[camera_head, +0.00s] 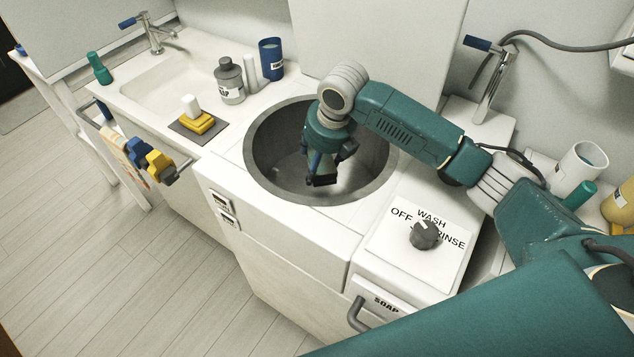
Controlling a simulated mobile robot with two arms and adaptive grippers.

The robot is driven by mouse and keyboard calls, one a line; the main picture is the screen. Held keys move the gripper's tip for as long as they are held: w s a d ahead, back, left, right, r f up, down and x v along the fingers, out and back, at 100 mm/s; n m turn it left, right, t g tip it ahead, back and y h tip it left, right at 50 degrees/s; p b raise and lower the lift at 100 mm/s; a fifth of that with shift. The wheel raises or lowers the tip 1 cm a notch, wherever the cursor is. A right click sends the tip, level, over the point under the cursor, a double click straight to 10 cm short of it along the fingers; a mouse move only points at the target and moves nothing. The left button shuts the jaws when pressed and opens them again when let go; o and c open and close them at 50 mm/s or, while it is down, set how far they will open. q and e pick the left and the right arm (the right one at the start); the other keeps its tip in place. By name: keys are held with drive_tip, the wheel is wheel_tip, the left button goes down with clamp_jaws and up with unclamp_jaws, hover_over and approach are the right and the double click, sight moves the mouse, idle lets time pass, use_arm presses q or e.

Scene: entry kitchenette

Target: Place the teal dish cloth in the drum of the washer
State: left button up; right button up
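The washer drum (262,150) is a round, open-topped grey metal tub set in the white counter. My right gripper (326,172) reaches in from the right and points down inside the drum opening. Its dark fingers show, but I cannot tell how far apart they are or whether anything is between them. I cannot make out the teal dish cloth apart from the teal gripper and arm. Part of the drum floor is hidden behind the gripper. My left gripper is not in view.
A wash dial (424,235) sits right of the drum. Cloths and blue and yellow items hang on a rail (184,168). A tap (490,80) rises behind right.

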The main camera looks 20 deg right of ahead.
sight(324, 167)
wheel_tip(324, 167, down, 9)
drive_tip(key=shift+r, duration=0.15)
drive_tip(key=o, duration=1.2)
drive_tip(key=v, duration=1.2)
